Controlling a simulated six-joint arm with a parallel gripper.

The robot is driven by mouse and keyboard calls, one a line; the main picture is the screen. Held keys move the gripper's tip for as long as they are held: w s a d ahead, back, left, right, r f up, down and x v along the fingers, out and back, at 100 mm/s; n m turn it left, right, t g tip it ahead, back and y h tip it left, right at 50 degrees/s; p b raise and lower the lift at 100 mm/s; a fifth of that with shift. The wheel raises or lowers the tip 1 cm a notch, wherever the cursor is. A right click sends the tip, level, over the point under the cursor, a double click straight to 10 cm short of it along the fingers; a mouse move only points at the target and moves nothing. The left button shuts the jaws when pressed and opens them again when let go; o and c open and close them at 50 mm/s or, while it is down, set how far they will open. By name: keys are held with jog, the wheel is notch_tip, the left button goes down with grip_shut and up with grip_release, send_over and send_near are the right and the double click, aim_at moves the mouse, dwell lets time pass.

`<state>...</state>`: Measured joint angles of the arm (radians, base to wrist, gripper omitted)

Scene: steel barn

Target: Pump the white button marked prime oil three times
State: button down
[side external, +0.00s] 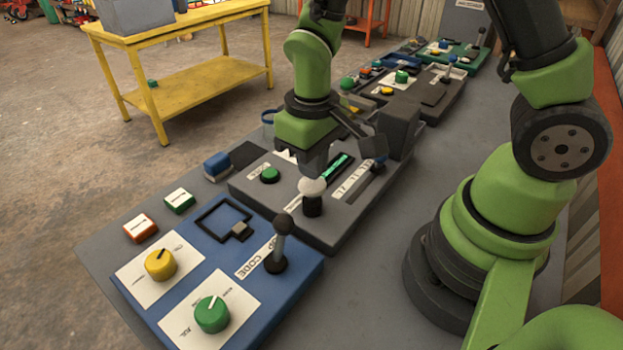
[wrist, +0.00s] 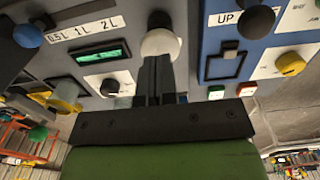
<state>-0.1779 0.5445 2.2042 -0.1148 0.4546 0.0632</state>
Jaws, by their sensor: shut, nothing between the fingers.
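The white button (side external: 312,186) is a round white cap on a black stem, on the grey panel (side external: 345,222). It also shows at the top middle of the wrist view (wrist: 160,43). Its label cannot be read. My gripper (side external: 313,172) points down with its tips right at the white cap in the side external view. In the wrist view my gripper's fingers (wrist: 156,62) are together, empty, and overlap the cap's lower edge. I cannot tell whether they touch it.
A blue panel (side external: 300,275) in front carries an upright black lever (side external: 281,240) and yellow and green knobs. More panels stand behind.

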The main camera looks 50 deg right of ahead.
aim_at(312, 183)
jog(key=shift+f, duration=1.55)
jog(key=shift+r, duration=3.8)
jog(key=shift+r, duration=0.2)
jog(key=s+d+r+m+t+y, duration=0.1)
jog(key=s+r+m+t+y, duration=0.1)
jog(key=s+r+m+t, duration=0.2)
jog(key=s+r+t, duration=0.3)
jog(key=s+r, duration=0.3)
jog(key=r, duration=0.4)
jog(key=shift+s+d+r, duration=0.35)
jog(key=shift+d+r, duration=0.05)
